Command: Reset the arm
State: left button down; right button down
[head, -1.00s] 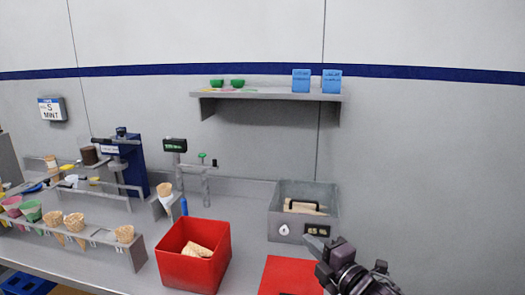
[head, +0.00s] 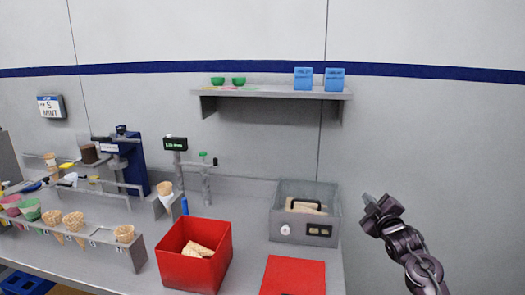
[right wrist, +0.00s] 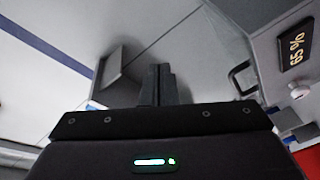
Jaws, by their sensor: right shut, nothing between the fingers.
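My right gripper (head: 374,203) is shut and empty, raised in the air to the right of the counter in the head view. Its closed fingers (right wrist: 160,85) also show in the right wrist view, with nothing between them. The grey metal box (head: 288,232) with a black handle stands on the counter to the left of the gripper, apart from it. Part of a grey box with a display reading 65 % (right wrist: 297,45) shows at the right of the wrist view. My left gripper is not in view.
A red bin (head: 196,275) with cones inside and a flat red panel (head: 293,277) are at the counter's front. A cone rack (head: 100,236) stands at left. A wall shelf (head: 270,95) carries green bowls and two blue boxes (head: 334,80). The space right of the counter is clear.

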jog(key=s+d+f+m+g+h, duration=0.15)
jog(key=f+m, duration=0.35)
jog(key=f, duration=0.6)
jog(key=s+f+m+g+h, duration=0.1)
jog(key=s+f+m+g, duration=0.2)
jog(key=f, duration=0.8)
jog(key=s+a+f+m+g, duration=0.1)
jog(key=s+f+g, duration=0.1)
jog(key=s+f, duration=0.7)
jog(key=s+a+f+g, duration=0.1)
jog(key=s+f, duration=0.4)
jog(key=f, duration=0.8)
jog(key=s+a+f+g+y, duration=0.1)
jog(key=s+a+f+g, duration=0.1)
jog(key=s+f, duration=0.7)
jog(key=s+a+f+g, duration=0.1)
jog(key=s+f+g, duration=0.2)
jog(key=s+f, duration=0.55)
jog(key=s+a+f+g, duration=0.1)
jog(key=s+f, duration=0.1)
jog(key=s, duration=0.8)
jog(key=s+a+f+g, duration=0.1)
jog(key=s+f+g, duration=0.1)
jog(key=s, duration=0.8)
jog(key=s+a+f+g, duration=0.1)
jog(key=s+a+f, duration=0.1)
jog(key=s, duration=0.8)
jog(key=shift+s+f+g, duration=0.35)
jog(key=shift+f, duration=0.45)
